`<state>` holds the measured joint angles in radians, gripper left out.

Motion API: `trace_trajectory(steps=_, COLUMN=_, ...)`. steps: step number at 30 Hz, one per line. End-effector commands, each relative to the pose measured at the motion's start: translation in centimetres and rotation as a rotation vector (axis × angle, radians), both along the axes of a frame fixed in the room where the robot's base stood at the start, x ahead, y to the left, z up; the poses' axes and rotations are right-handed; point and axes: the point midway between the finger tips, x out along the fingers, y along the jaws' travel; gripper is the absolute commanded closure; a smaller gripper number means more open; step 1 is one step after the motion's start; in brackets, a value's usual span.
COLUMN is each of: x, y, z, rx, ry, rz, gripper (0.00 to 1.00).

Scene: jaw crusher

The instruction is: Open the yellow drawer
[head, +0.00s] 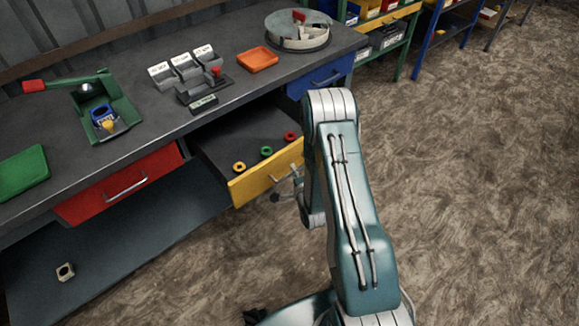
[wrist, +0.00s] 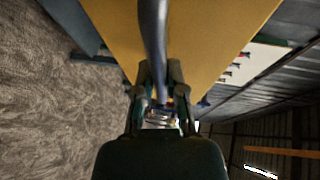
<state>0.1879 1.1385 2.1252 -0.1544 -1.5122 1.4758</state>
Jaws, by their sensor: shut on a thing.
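The yellow drawer (head: 262,178) stands pulled out from under the workbench in the head view. Its inside shows, with a yellow ring (head: 239,167), a green ring (head: 266,151) and a red ring (head: 290,136) in it. My gripper (head: 294,182) is at the drawer's front, partly hidden by my arm. In the wrist view the yellow drawer front (wrist: 205,35) fills the upper middle. The metal handle (wrist: 153,35) runs down between the fingers of my gripper (wrist: 160,95), which is shut on it.
The red drawer (head: 122,186) to the left and the blue drawer (head: 321,75) to the right are shut. The workbench top (head: 150,140) holds a green press (head: 100,105), an orange tray (head: 257,59) and a round device (head: 298,30). The floor at right is clear.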

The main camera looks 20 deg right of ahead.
Motion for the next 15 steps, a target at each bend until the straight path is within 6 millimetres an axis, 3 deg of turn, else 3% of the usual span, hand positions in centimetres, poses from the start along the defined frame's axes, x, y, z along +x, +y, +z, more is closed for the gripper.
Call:
trace_trajectory(steps=11, x=-0.4, y=-0.06, z=-0.48, rx=0.001, ry=0.016, rz=-0.001, gripper=1.0)
trace_trajectory(steps=12, x=-0.4, y=-0.06, z=-0.48, rx=0.001, ry=0.015, rz=-0.001, gripper=0.71)
trace_trajectory(steps=13, x=-0.4, y=-0.06, z=-0.46, rx=0.001, ry=0.015, rz=-0.001, gripper=0.58)
trace_trajectory(steps=14, x=-0.38, y=-0.06, z=-0.45, rx=0.001, ry=0.014, rz=-0.001, gripper=0.49)
trace_trajectory(steps=15, x=-0.35, y=-0.06, z=-0.39, rx=0.001, ry=0.013, rz=-0.001, gripper=0.49)
